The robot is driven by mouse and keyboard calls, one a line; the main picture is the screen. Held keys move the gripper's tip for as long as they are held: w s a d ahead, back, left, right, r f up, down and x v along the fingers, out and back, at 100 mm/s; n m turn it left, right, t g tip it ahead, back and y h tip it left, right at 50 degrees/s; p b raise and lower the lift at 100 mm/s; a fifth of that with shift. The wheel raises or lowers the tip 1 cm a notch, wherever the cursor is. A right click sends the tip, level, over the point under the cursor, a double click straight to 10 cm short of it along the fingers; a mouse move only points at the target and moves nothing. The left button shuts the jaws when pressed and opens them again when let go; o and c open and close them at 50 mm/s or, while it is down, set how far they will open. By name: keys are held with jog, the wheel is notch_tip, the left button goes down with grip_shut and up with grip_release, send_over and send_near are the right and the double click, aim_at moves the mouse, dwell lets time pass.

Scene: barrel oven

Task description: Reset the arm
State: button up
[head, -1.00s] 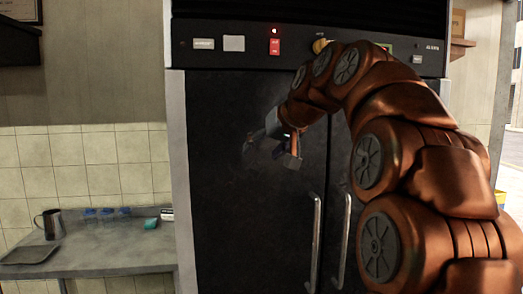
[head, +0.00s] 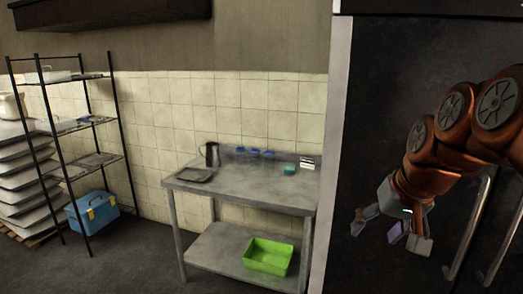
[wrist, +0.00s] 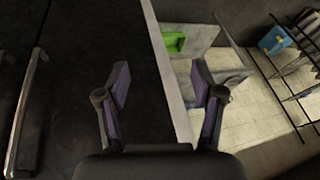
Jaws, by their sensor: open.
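My gripper (head: 393,232) hangs from my copper-coloured arm at the right of the head view, in front of the dark doors of the tall oven cabinet (head: 385,110). Its fingers are spread apart with nothing between them. In the wrist view the open gripper (wrist: 163,95) shows at the bottom middle, with the dark door and a long metal handle (wrist: 27,110) to its left. A pair of upright door handles (head: 470,230) also shows right of the gripper in the head view.
A metal table (head: 240,190) stands left of the cabinet, with a jug (head: 211,154), a flat tray (head: 195,174) and small blue items on top. A green bin (head: 268,256) sits on its lower shelf. A wire rack (head: 95,160) and blue box (head: 93,212) are farther left. Floor in front is clear.

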jog(key=s+a+f+n+g+h, duration=0.1)
jog(key=s+f+g, duration=0.2)
jog(key=s+f, duration=0.6)
jog(key=s+a+f+g, duration=0.2)
jog(key=s+f, duration=0.8)
jog(key=s, duration=0.5)
jog(key=shift+a+f+n+g+h, duration=0.2)
jog(key=shift+a+n+g+h, duration=0.15)
jog(key=shift+g, duration=0.25)
